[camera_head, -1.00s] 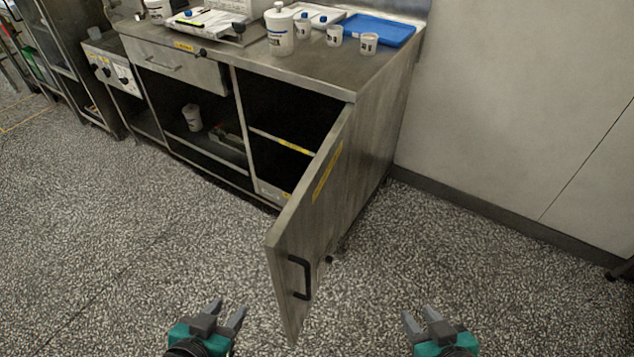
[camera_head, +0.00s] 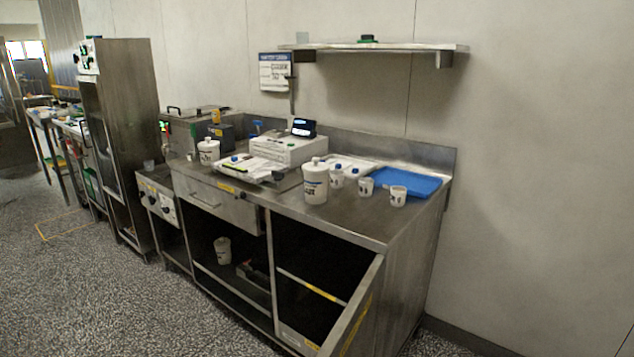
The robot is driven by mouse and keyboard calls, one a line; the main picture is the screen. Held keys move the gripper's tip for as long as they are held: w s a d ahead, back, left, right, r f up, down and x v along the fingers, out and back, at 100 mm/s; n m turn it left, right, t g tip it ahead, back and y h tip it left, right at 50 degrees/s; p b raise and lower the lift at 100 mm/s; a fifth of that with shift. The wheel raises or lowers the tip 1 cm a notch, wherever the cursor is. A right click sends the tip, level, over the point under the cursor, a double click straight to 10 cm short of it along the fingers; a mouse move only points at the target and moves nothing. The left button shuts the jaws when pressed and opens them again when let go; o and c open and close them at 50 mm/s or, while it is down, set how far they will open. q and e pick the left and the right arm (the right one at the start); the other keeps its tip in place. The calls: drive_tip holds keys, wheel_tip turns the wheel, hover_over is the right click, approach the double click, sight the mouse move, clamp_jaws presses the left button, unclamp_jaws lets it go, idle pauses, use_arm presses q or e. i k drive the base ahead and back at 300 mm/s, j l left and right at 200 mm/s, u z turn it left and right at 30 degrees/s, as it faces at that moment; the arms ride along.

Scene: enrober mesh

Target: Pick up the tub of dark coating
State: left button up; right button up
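Several white tubs could be the tub of dark coating; I cannot read their labels or see what they hold. A large lidded white tub (camera_head: 315,184) stands upright on the steel counter. Another lidded white tub (camera_head: 208,151) stands further left on the counter, by the scale-like white device. A smaller white tub (camera_head: 222,251) stands in the open lower shelf under the drawer. Neither of my grippers is in view.
Small white cups (camera_head: 366,187) and a blue tray (camera_head: 408,182) are on the steel counter (camera_head: 350,224). The cabinet door (camera_head: 356,318) stands open at the front right. A wall shelf (camera_head: 375,47) hangs above. Speckled floor at the left front is clear.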

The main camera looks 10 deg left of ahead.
sight(315, 185)
drive_tip(key=k, duration=0.4)
drive_tip(key=k+u, duration=0.1)
drive_tip(key=u, duration=0.55)
drive_tip(key=k+j+u, duration=0.1)
drive_tip(key=u, duration=0.25)
drive_tip(key=l+u, duration=0.55)
drive_tip(key=i+l, duration=0.1)
drive_tip(key=l, duration=2.45)
drive_tip(key=i+l, duration=0.15)
drive_tip(key=l, duration=1.1)
